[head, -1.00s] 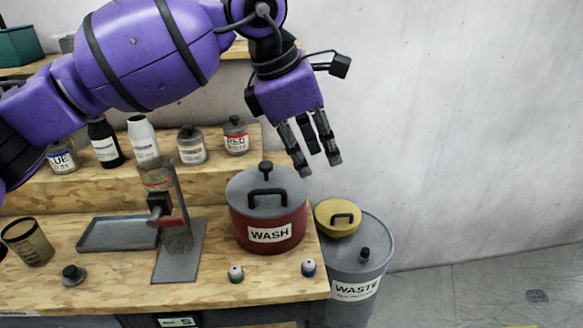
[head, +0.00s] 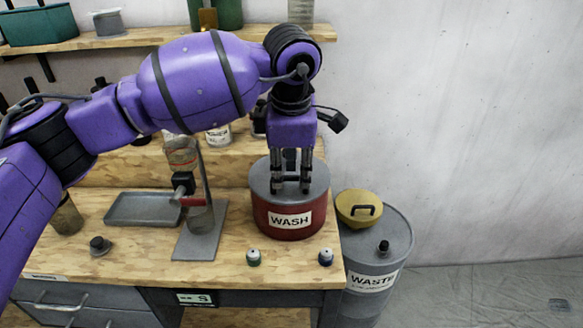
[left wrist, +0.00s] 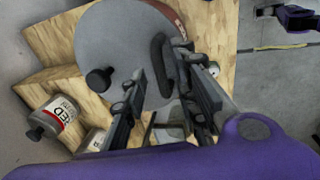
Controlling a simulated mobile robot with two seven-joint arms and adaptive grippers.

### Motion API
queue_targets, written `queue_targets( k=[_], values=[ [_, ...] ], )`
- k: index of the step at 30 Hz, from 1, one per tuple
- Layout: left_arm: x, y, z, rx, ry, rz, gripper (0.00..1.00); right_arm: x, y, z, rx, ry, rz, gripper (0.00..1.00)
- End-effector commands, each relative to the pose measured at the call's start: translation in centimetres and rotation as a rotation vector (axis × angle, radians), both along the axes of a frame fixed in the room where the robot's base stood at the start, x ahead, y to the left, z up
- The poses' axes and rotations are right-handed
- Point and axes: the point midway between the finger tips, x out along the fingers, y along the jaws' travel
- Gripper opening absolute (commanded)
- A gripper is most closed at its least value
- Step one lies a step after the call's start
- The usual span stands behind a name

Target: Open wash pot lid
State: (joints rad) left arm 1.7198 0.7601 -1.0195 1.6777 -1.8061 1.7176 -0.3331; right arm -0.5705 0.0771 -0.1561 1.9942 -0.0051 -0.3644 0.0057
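The red wash pot (head: 278,222), labelled WASH, stands on the wooden bench with its grey lid (head: 262,178) on it. In the left wrist view the lid (left wrist: 105,40) shows a round black knob (left wrist: 99,79) and a dark bar handle (left wrist: 164,62). My left gripper (head: 291,187) points down over the lid, fingers apart. In the left wrist view my left gripper (left wrist: 163,68) has the handle between its fingers, closer to the right finger; I cannot tell whether they touch. The fingers hide the handle in the head view. A purple and black part at the wrist view's top right looks like my right gripper (left wrist: 272,12).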

Motion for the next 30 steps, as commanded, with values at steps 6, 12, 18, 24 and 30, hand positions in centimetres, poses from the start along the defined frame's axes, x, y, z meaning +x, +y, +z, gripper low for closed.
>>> queue_targets(
  k=[6,12,18,24,30],
  values=[
    [0.0,0.0,0.0,-0.001,0.0,0.0,0.26,0.2,0.0,0.2,0.0,-0.005,0.002,0.4],
    [0.0,0.0,0.0,-0.001,-0.001,-0.001,0.0,0.1,0.0,0.1,0.0,-0.003,0.001,0.4],
    [0.0,0.0,0.0,-0.001,-0.002,0.0,0.0,-0.1,0.0,-0.1,0.0,0.002,0.001,0.4],
    [0.1,0.0,0.2,-0.002,-0.003,0.0,0.0,-0.5,-0.1,-0.3,-0.002,0.009,0.0,0.4],
    [0.5,-0.1,1.1,-0.002,-0.006,0.0,0.0,-0.4,-0.1,0.1,0.0,0.005,-0.002,0.4]
  ],
)
